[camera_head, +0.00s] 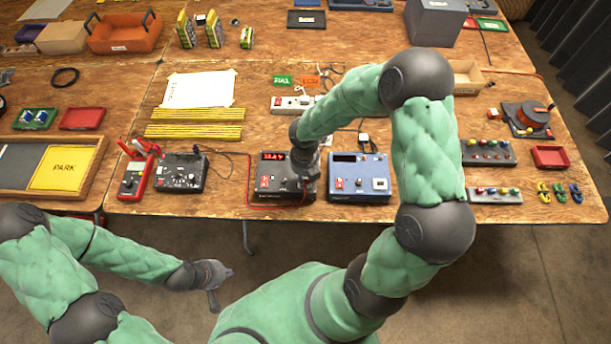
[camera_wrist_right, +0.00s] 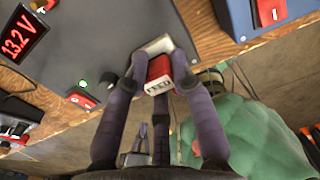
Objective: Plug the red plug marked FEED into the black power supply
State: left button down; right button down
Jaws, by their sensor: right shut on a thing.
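The black power supply (camera_head: 265,195) stands near the table's front edge, its red display lit. In the right wrist view its dark panel (camera_wrist_right: 105,28) shows a 13.2 V reading and a white socket (camera_wrist_right: 155,48). My right gripper (camera_wrist_right: 160,66) is shut on the red plug (camera_wrist_right: 158,73), whose pale end face reads FEED. The plug is right at the white socket; I cannot tell how far it is in. In the head view my right gripper (camera_head: 304,165) hides the socket and plug. My left gripper (camera_head: 218,284) is empty and looks open, off the table's front edge.
A blue power unit (camera_head: 358,180) stands close on the right. A black meter box (camera_head: 180,174) and a red multimeter (camera_head: 134,178) stand left, with a red lead along the front edge. A white power strip (camera_head: 291,104) lies behind.

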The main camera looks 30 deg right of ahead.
dwell(0.6)
jog(key=c, duration=1)
grip_release()
jog(key=shift+f, duration=0.1)
jog(key=shift+o, duration=0.2)
jog(key=o, duration=0.3)
jog(key=shift+r, duration=0.2)
jog(key=shift+r+p, duration=3.65)
jog(key=shift+p, duration=0.25)
jog(key=shift+s+f, duration=0.1)
